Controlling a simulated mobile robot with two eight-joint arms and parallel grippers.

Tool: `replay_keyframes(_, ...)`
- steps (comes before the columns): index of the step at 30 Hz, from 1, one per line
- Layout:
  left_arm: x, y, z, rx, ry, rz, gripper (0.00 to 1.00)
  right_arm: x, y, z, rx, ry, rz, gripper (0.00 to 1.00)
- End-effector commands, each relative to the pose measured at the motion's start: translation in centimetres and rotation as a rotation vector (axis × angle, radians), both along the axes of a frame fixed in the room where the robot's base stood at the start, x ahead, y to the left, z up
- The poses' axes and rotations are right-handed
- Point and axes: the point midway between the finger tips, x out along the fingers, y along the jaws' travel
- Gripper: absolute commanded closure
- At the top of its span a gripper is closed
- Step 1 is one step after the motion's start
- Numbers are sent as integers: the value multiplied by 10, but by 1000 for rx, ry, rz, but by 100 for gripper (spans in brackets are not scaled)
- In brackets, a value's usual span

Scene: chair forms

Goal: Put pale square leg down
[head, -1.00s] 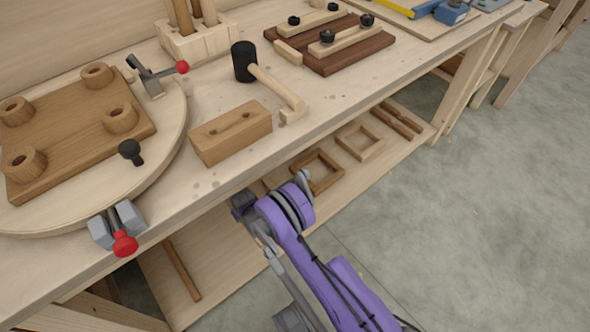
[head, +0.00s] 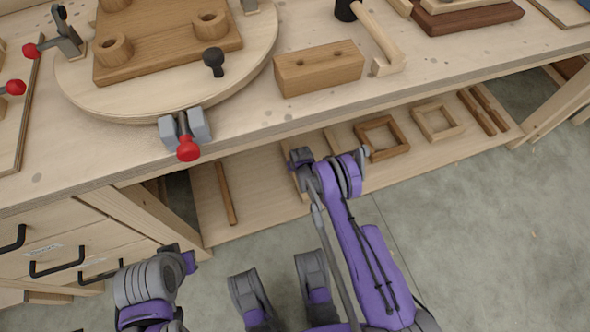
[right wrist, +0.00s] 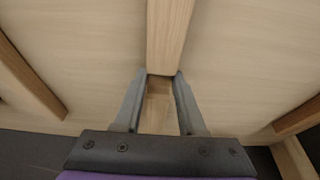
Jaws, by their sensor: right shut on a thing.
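The pale square leg (right wrist: 168,35) shows in the right wrist view, running from between my right gripper's fingers up to the top edge. My right gripper (right wrist: 158,100) is shut on it, one grey finger on each side. Behind it lies the pale lower shelf (head: 262,190); whether the leg touches it I cannot tell. In the head view my right arm reaches to the shelf below the workbench, and its own wrist largely hides the fingers. My left arm's end (head: 165,275) is at the lower left, its fingers not clear.
A brown bar (head: 227,193) lies on the shelf to the left. Wooden frames (head: 383,138) and dark bars lie to the right. The workbench edge overhangs the shelf. A round board (head: 90,92), wooden block (head: 318,68) and red-knobbed clamp (head: 187,148) are on top.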

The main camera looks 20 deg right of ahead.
Motion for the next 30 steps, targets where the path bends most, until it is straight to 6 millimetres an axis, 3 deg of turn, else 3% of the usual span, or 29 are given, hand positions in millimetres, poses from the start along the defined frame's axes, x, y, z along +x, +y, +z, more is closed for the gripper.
replay_keyframes(11,0,0,-1,0,0,0,100,0,0,-7,0,0,0,100)
replay_keyframes(12,0,0,-1,0,0,0,100,0,0,-8,0,0,0,59)
replay_keyframes(17,0,0,-1,0,0,0,100,0,0,-7,0,0,0,31)
replay_keyframes(26,0,0,-1,0,0,0,100,0,0,-6,0,0,0,31)
replay_keyframes(30,0,0,1,0,0,0,100,-3,0,5,0,0,0,31)
